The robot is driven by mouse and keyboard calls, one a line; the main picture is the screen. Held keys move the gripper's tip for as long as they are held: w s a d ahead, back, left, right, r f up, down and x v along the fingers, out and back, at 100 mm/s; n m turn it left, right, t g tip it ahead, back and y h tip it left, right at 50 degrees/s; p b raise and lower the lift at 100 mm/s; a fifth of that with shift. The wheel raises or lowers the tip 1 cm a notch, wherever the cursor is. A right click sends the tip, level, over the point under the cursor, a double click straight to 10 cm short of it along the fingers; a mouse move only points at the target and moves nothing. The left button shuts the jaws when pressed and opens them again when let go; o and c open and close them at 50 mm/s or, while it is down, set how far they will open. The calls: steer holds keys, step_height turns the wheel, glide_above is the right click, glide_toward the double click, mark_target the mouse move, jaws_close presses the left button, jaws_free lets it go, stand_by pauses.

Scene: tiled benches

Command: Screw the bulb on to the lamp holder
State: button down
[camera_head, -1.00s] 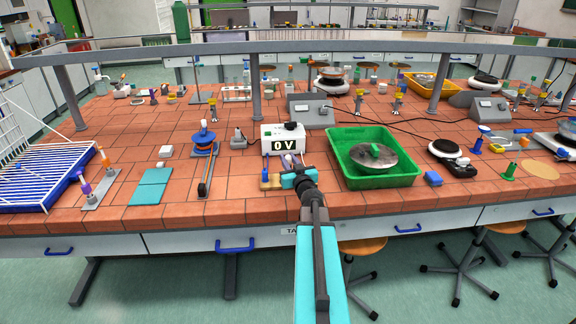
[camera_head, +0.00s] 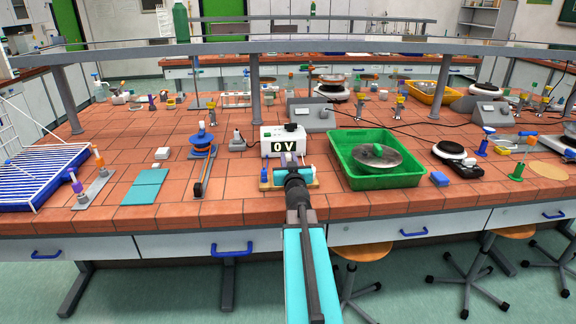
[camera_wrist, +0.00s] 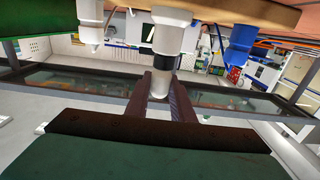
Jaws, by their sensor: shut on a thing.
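My gripper (camera_wrist: 168,98) has dark jaws shut on a pale, white cylindrical piece with a dark band (camera_wrist: 165,60), seen in the wrist view. It may be the bulb or part of its holder; I cannot tell which. In the wrist view a wooden board (camera_wrist: 262,16) runs across the top, with a blue fitting (camera_wrist: 239,40) to the right and a white fitting (camera_wrist: 91,24) to the left of the held piece. In the head view my gripper (camera_head: 289,164) is at a small wooden board (camera_head: 264,186), and my arm hides most of it. No glass bulb is clear.
A white power supply reading 0 V (camera_head: 270,148) stands just behind my gripper. A green tray (camera_head: 346,172) with a metal dish (camera_head: 388,158) is to the right.

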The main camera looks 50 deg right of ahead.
steer(key=shift+b, duration=0.4)
steer(key=shift+f+m+b, duration=0.25)
steer(key=shift+m+b, duration=0.05)
steer(key=shift+b, duration=0.35)
steer(key=m+g+h+b, duration=0.1)
steer(key=g+h+b, duration=0.1)
steer(key=b, duration=0.8)
steer(key=m+g+h+b, duration=0.1)
steer(key=m+g+b, duration=0.1)
steer(key=b, duration=0.8)
steer(key=shift+w+g+h+b, duration=0.15)
steer(key=shift+g+h+b, duration=0.15)
steer(key=shift+h, duration=0.1)
steer(key=m+b, duration=0.1)
steer(key=b, duration=0.2)
steer(key=shift+g, duration=0.4)
steer(key=shift+r+g+h+b, duration=0.15)
steer(key=shift+g+h+b, duration=0.15)
steer(key=shift+h+b, duration=0.1)
steer(key=shift+f+m+b, duration=0.2)
steer(key=shift+m+b, duration=0.1)
steer(key=shift+b, duration=0.3)
steer(key=m+g+b, duration=0.1)
steer(key=b, duration=0.2)
steer(key=shift+g+h, duration=0.3)
steer(key=shift+h, duration=0.1)
